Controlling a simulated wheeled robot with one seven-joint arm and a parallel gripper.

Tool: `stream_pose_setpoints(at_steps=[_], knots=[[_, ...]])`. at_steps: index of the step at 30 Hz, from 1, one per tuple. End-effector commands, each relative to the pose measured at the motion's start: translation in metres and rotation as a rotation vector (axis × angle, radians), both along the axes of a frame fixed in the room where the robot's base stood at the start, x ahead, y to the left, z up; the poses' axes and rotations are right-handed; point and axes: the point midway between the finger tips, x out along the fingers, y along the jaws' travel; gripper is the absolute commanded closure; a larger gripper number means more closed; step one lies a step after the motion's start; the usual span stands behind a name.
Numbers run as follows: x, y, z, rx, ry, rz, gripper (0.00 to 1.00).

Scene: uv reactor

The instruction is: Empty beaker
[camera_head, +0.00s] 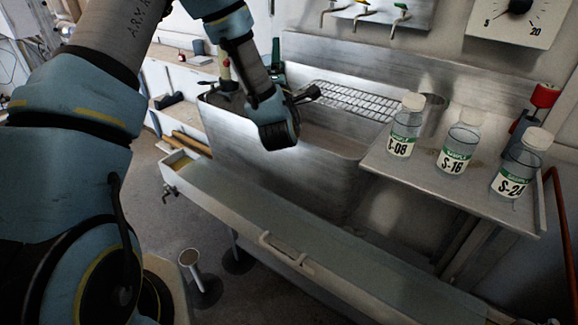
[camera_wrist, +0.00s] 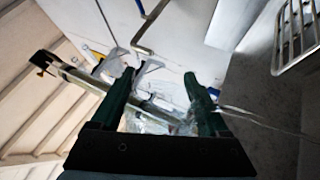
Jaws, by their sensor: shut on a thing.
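In the wrist view, my gripper (camera_wrist: 159,80) has its two dark green fingers on either side of a clear, glassy thing (camera_wrist: 160,117). It looks like the beaker, but its outline is faint and I cannot tell its tilt or whether liquid is in it. A thin pale line runs from beside the right finger toward the right edge; I cannot tell what it is. In the head view, my wrist hangs over the left part of the steel sink (camera_head: 325,140) and largely hides the gripper. The beaker cannot be made out there.
Sample bottles S-16 (camera_head: 459,145), S-24 (camera_head: 520,165) and another (camera_head: 406,130) stand on the steel side shelf. A wire rack (camera_head: 352,100) lies behind the basin, below wall taps (camera_head: 363,10). A long white-edged trough (camera_head: 290,235) runs before the sink.

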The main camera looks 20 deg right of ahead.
Motion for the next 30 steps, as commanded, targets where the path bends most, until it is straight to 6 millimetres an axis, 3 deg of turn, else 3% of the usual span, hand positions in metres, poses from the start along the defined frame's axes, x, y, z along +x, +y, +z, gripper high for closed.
stream_pose_setpoints(at_steps=[30], knots=[[0.0014,0.0037,0.0001,0.104,-0.053,-0.002,0.8]])
